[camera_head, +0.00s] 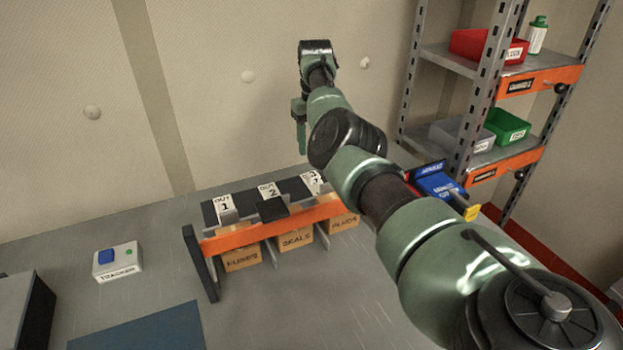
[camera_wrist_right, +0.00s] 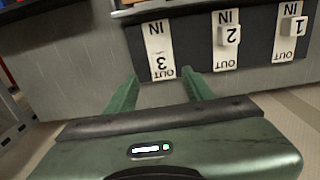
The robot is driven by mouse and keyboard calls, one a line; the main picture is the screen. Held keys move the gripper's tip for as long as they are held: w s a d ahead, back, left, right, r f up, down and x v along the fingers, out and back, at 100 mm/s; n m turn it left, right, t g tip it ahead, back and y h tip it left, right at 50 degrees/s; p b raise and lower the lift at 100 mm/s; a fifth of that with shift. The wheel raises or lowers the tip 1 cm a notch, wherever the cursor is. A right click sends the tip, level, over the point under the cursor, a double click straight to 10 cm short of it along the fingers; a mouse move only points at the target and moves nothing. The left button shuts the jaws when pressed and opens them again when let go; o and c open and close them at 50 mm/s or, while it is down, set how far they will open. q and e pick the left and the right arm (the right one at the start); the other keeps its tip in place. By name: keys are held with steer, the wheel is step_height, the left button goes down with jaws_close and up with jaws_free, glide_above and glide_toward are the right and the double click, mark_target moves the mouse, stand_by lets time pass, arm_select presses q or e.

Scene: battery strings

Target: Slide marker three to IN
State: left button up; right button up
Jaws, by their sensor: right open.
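Marker three (camera_wrist_right: 162,66) is a white block with a black 3. It sits near the OUT end of its white IN/OUT strip (camera_wrist_right: 156,40) on the dark panel; it also shows in the head view (camera_head: 312,177). My right gripper (camera_wrist_right: 160,76) is open and empty. In the wrist view its two green fingertips flank the lower end of marker three's strip, apart from each other; I cannot tell their depth to the marker. In the head view the right gripper (camera_head: 299,125) points down above the rack. My left gripper is not in view.
Marker two (camera_wrist_right: 229,36) and marker one (camera_wrist_right: 298,26) sit nearer IN on their strips. The orange-fronted rack (camera_head: 270,226) holds labelled bins below. A metal shelf (camera_head: 470,110) stands right.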

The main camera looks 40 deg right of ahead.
mark_target(313, 174)
steer(key=f, duration=0.1)
steer(key=f+b, duration=0.1)
steer(key=shift+w+f, duration=0.35)
steer(key=shift+f, duration=0.05)
steer(key=shift+s+f+p, duration=0.1)
steer(key=shift+f+p, duration=0.25)
steer(key=shift+f, duration=3.25)
jaws_close()
